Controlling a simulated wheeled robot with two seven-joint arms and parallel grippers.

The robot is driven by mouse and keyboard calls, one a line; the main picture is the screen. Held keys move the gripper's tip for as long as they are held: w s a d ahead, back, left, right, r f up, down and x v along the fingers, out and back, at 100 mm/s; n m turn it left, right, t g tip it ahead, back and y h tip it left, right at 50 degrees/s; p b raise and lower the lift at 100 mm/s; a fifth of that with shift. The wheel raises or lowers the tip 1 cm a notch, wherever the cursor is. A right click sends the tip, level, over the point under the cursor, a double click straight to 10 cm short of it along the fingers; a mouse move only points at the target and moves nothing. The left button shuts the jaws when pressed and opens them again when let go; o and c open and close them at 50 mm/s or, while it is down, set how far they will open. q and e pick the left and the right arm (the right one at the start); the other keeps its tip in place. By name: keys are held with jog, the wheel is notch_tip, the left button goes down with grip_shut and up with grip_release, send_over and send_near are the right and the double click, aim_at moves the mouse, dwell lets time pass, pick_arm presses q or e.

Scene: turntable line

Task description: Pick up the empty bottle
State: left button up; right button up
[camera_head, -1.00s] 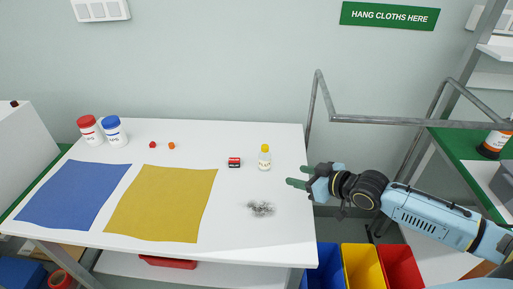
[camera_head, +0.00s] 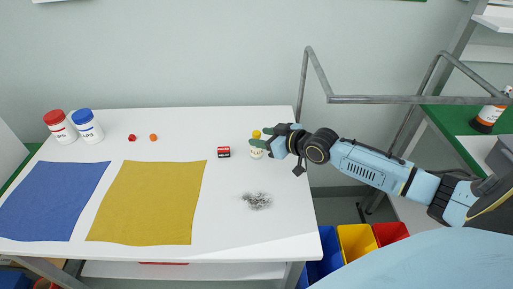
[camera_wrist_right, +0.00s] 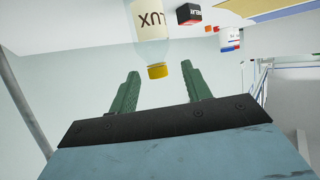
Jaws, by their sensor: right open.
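The empty bottle (camera_head: 256,152) is small and clear with a yellow cap and a pale label. It stands upright near the right end of the white table, partly hidden by my right gripper in the head view. My right gripper (camera_head: 262,138) is open, its green fingers close to the bottle. In the right wrist view the bottle (camera_wrist_right: 152,25) appears upside down, ahead of the open fingers (camera_wrist_right: 160,85), with its cap near the gap between the tips. I cannot tell whether a finger touches it. My left gripper is not in view.
A dark smudge (camera_head: 257,201) marks the table in front. A yellow cloth (camera_head: 150,203), a blue cloth (camera_head: 50,203) and two lidded jars (camera_head: 88,126) are further left. A metal rail (camera_head: 375,99) runs behind my arm.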

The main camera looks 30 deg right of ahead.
aim_at(254, 135)
jog(key=shift+w+f, duration=0.15)
jog(key=shift+w, duration=0.1)
jog(key=b+x, duration=0.1)
jog(key=x, duration=0.3)
jog(key=shift+w+d+f, duration=0.1)
jog(key=shift+d, duration=0.05)
jog(key=shift+w+f+b, duration=0.1)
jog(key=shift+w+b, duration=0.2)
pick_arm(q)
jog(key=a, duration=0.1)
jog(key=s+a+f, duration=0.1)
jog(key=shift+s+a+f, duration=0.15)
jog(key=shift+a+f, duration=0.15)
pick_arm(e)
jog(key=c, duration=0.4)
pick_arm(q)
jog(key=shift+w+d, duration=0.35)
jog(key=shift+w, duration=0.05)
pick_arm(e)
jog(key=c, duration=0.6)
